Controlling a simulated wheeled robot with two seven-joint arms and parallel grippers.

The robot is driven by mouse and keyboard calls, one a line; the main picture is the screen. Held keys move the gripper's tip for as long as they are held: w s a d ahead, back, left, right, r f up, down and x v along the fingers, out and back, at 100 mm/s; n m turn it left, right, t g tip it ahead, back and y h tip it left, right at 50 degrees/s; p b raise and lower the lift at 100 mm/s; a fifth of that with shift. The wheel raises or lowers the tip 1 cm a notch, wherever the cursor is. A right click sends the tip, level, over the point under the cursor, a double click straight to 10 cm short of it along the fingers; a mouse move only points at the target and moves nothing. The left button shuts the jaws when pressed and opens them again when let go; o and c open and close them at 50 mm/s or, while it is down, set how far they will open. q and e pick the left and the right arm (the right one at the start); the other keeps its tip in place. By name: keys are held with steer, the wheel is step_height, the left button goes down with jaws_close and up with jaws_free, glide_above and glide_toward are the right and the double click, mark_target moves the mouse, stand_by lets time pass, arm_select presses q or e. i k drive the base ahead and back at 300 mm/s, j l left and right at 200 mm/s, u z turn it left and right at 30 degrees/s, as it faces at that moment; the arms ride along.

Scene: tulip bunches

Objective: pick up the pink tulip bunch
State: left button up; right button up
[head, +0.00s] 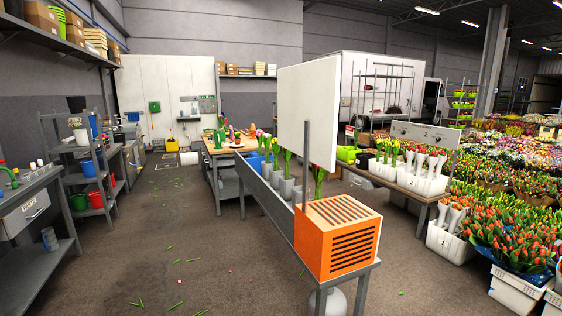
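No bunch can be made out clearly as the pink tulip bunch. Small pink and red shapes (228,131) stand on the wooden-topped table (217,149) in the middle distance, too small to tell what they are. A white panel (308,112) hides part of that row. Neither of my grippers is in view.
An orange slatted box (338,236) sits at the trough's near end. A grey bench (32,215) and shelf rack (90,170) stand at left. Many tulips in white crates (450,241) fill the right. The floor (150,235) between is open, with scattered green stems.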

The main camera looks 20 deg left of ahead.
mark_target(259, 135)
steer(key=i+j+u, duration=0.95)
steer(key=i, duration=0.7)
steer(key=i+j+u, duration=0.15)
steer(key=i+u, duration=0.3)
steer(key=i, duration=0.7)
steer(key=i+j+z, duration=0.1)
steer(key=i+z, duration=0.3)
steer(key=i, duration=0.2)
steer(key=i+j+z, duration=0.35)
steer(key=i, duration=0.2)
steer(key=i+j+z, duration=0.4)
steer(key=i, duration=0.15)
